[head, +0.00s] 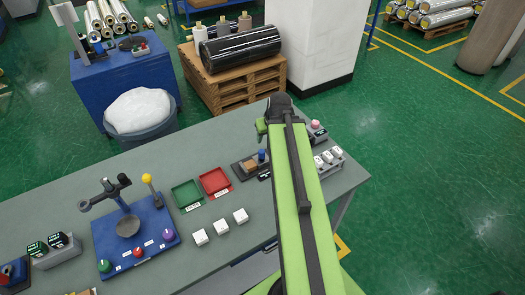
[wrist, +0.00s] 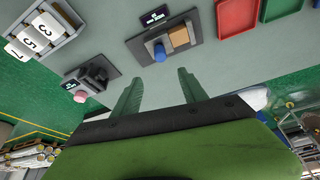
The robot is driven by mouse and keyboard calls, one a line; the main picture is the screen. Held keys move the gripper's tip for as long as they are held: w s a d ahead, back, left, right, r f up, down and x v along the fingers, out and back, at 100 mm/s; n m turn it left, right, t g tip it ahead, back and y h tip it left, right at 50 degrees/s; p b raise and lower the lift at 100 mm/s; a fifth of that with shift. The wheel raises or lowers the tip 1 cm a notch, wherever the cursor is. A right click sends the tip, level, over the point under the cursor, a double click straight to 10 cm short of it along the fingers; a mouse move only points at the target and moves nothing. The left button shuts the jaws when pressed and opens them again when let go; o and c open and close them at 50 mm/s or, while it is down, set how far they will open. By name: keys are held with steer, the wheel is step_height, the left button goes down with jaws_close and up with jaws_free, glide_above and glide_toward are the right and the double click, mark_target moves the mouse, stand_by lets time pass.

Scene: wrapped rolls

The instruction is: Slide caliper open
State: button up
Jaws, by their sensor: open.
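What looks like the caliper is a dark plate (wrist: 142,50) on the grey table, with a blue knob (wrist: 160,52) beside a tan block (wrist: 180,37). A small dark display (wrist: 155,16) lies by it. In the head view the blue knob (head: 262,156) and tan block (head: 249,166) show just left of my arm. My gripper (wrist: 160,74) is open and empty, its fingers apart near the blue knob, with the knob beyond the fingertips and roughly between them in the picture. In the head view my gripper (head: 261,127) is mostly hidden by my arm.
White blocks (head: 220,226) and a blue fixture (head: 135,240) stand farther left.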

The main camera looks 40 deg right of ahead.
mark_target(262, 152)
steer(key=b+x, duration=1.5)
steer(key=x, duration=0.2)
jaws_close()
stand_by(0.7)
